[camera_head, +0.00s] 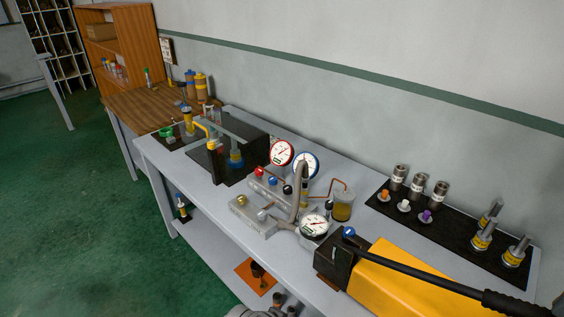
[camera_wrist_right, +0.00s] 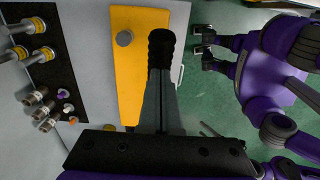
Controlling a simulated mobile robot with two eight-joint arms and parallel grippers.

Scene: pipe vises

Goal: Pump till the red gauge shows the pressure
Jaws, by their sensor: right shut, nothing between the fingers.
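The red-rimmed gauge (camera_head: 282,152) faces me on the bench in the head view, with a needle too small to read exactly. The yellow pump (camera_head: 400,278) lies at the front right, its long black lever (camera_head: 420,273) running right to a thick black grip (camera_head: 510,301). In the right wrist view the pump body (camera_wrist_right: 128,60) and black grip (camera_wrist_right: 160,42) show. My right gripper (camera_wrist_right: 161,84) is shut and empty, its fingers in line with the grip; I cannot tell if they touch. My left gripper (camera_wrist_right: 207,46) shows there with its fingers apart, over the floor.
A blue-rimmed gauge (camera_head: 306,165) and a white-faced gauge (camera_head: 314,226) stand near the red one, among pipes and valves. A black mat (camera_head: 455,240) with metal fittings and coloured plugs lies behind the pump. A black vise block (camera_head: 240,150) stands further left.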

